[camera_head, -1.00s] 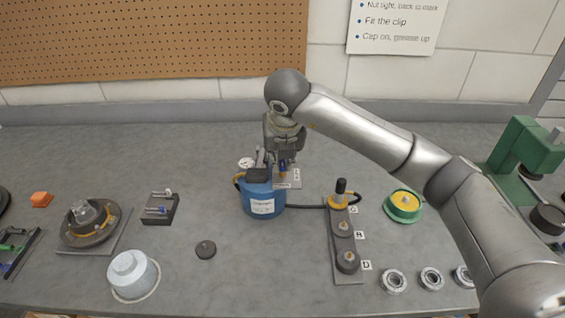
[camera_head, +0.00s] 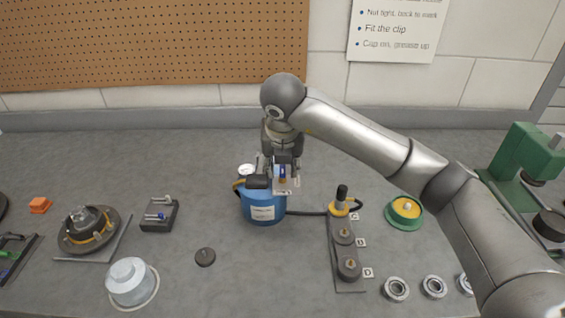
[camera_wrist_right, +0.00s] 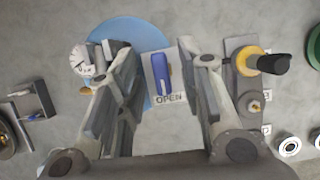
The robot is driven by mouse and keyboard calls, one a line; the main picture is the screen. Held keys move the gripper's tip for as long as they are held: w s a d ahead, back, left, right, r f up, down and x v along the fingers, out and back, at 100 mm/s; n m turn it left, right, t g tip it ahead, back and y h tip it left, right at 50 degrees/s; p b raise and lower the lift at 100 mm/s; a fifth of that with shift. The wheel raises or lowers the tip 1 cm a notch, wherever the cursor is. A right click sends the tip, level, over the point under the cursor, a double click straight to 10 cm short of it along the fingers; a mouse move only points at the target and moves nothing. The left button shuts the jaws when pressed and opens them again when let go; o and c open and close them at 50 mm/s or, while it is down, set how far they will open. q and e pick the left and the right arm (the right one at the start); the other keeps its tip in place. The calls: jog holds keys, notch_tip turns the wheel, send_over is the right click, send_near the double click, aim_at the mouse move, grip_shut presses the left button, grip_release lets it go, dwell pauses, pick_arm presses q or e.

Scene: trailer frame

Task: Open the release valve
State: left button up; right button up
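The blue pump (camera_head: 262,208) stands on the bench with a small pale plate (camera_head: 284,190) on its upper right side. On the plate is the release valve's blue lever (camera_head: 282,171). In the wrist view the lever (camera_wrist_right: 162,73) points up and down the picture, above the word OPEN on the plate (camera_wrist_right: 170,100). My right gripper (camera_head: 280,166) is above the pump. In the wrist view its fingers (camera_wrist_right: 158,62) are spread, one either side of the lever, with visible gaps and nothing held. Fingertip height relative to the lever is hard to tell. My left gripper is out of view.
A round gauge (camera_wrist_right: 80,60) and a black block (camera_head: 257,181) sit on the pump close to the left finger. A black hose (camera_head: 306,212) runs right to a station strip (camera_head: 345,262) with a yellow-collared, black-topped fitting (camera_head: 341,200).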

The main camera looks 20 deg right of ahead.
jog(key=v, duration=1.2)
